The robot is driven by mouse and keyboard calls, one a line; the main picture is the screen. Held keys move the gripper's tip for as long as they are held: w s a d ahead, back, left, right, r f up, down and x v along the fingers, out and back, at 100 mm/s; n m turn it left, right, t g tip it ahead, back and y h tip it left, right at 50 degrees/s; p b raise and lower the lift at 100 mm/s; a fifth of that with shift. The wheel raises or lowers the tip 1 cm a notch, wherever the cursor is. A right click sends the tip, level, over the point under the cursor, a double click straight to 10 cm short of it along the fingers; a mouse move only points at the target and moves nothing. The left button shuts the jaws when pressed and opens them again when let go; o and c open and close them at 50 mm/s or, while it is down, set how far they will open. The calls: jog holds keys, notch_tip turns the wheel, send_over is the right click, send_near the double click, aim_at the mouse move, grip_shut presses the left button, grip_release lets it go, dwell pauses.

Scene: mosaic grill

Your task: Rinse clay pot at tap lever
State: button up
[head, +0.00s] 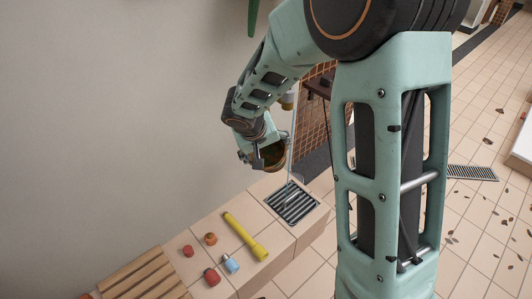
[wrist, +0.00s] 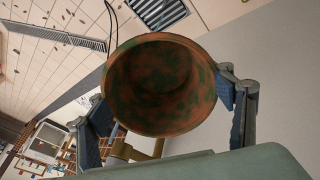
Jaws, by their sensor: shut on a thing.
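The clay pot (wrist: 160,85) is round, reddish brown with dark green mottling, and its open mouth faces the wrist camera. My gripper (wrist: 168,98) is shut on it, with a blue-padded finger on each side. In the head view the pot (head: 273,154) is held in the air above the tiled ledge, near the drain grate. A brass-coloured fitting (head: 288,101) stands just beyond my wrist there, partly hidden by my arm; it may belong to the tap. A brass piece (wrist: 121,150) also shows behind the pot in the wrist view. I cannot clearly make out the lever.
A metal drain grate (head: 292,203) is set in the ledge below the pot. A slatted wooden board (head: 145,275) lies nearer. A plain wall (head: 110,120) rises at left.

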jog(key=w+d+f+p, duration=0.2)
jog(key=w+d, duration=0.4)
jog(key=w, duration=0.5)
jog(key=shift+f+p, duration=0.3)
jog(key=shift+p, duration=0.55)
jog(key=shift+w+d, duration=0.1)
jog(key=shift+d, duration=0.05)
jog(key=shift+d, duration=0.15)
jog(key=shift+s+d+b, duration=0.3)
jog(key=shift+d+b, duration=0.05)
jog(key=shift+b, duration=0.05)
jog(key=shift+a, duration=0.15)
jog(key=shift+w+a, duration=0.25)
jog(key=shift+a, duration=0.15)
